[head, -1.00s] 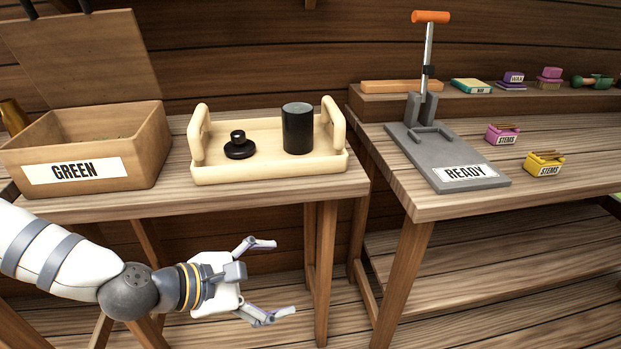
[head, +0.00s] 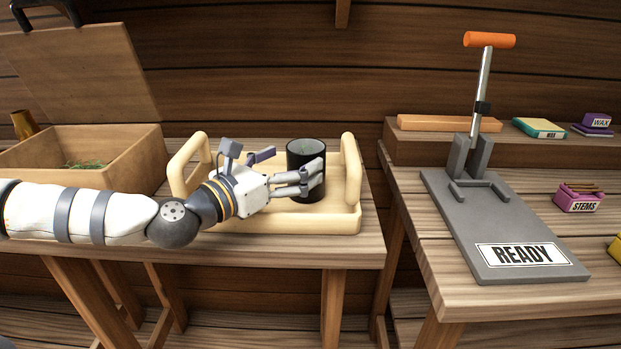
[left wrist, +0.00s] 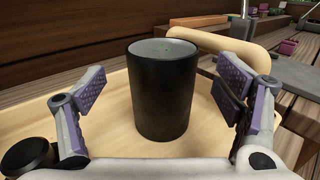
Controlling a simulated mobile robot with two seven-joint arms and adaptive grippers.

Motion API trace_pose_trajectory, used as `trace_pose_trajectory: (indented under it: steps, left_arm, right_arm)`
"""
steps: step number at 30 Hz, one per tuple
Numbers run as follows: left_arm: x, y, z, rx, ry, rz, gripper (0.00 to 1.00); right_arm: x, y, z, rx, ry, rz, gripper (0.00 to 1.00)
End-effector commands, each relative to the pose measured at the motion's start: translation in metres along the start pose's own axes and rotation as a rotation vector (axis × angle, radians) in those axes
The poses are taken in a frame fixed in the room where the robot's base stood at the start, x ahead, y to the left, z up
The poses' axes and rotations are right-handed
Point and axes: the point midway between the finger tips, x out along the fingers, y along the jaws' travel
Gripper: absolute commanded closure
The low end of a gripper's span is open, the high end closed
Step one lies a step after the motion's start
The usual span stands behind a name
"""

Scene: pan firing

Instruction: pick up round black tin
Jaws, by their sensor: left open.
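The round black tin (head: 307,157) stands upright in the right part of the pale wooden tray (head: 290,222). In the left wrist view the tin (left wrist: 163,95) is between my open fingers, with a gap on each side. A few green bits show on its grey top. My left gripper (head: 293,172) is open and reaches over the tray from the left, partly covering the tin in the head view. In the left wrist view the gripper (left wrist: 160,108) has a purple pad on each finger. A black knobbed lid (left wrist: 28,157) lies at lower left there; my gripper hides it in the head view. My right gripper is not in view.
The tray's end handle (left wrist: 215,40) stands close behind the tin. An open wooden box (head: 125,155) with green bits is left of the tray. On the right table are a grey press (head: 500,225) marked READY and small stem boxes (head: 580,200).

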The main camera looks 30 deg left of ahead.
Motion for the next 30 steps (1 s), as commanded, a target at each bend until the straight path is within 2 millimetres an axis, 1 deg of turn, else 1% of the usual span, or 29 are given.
trace_pose_trajectory:
  steps: [1,3,6,9,14,15,17,18,20,21,22,30]
  left_arm:
    - [0.009,-0.003,-0.002,0.007,0.003,-0.005,0.15]
    - [0.022,-0.004,-0.001,0.008,0.003,-0.005,0.15]
    - [0.038,-0.002,-0.001,0.005,0.004,-0.002,0.15]
    - [0.044,-0.003,0.002,0.003,0.000,-0.002,0.15]
    - [0.044,-0.002,0.004,0.002,-0.003,-0.001,0.15]
    - [0.044,-0.002,0.004,0.002,-0.003,-0.001,0.20]
    - [0.044,-0.002,0.004,0.002,-0.003,-0.001,0.33]
    - [0.044,-0.002,0.004,0.002,-0.003,-0.001,0.43]
    - [0.044,-0.002,0.004,0.002,-0.003,-0.001,0.56]
    - [0.044,-0.002,0.003,0.002,-0.002,-0.001,0.65]
    - [0.044,-0.002,0.003,0.002,-0.002,-0.001,0.72]
    - [0.044,-0.002,0.004,0.003,-0.003,-0.001,0.73]
  right_arm:
    - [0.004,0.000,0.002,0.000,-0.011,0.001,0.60]
    - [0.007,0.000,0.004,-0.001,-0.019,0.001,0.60]
    - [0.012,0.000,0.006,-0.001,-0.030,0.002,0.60]
    - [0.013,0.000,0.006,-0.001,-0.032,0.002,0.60]
    - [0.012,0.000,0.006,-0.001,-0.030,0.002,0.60]
    - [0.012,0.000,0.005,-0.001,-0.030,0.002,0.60]
    - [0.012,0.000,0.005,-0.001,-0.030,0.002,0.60]
    - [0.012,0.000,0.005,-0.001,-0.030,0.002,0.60]
    - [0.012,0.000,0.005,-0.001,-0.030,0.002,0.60]
    - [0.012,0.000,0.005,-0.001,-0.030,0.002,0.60]
    - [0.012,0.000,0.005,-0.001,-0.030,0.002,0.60]
    - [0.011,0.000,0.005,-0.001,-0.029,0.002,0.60]
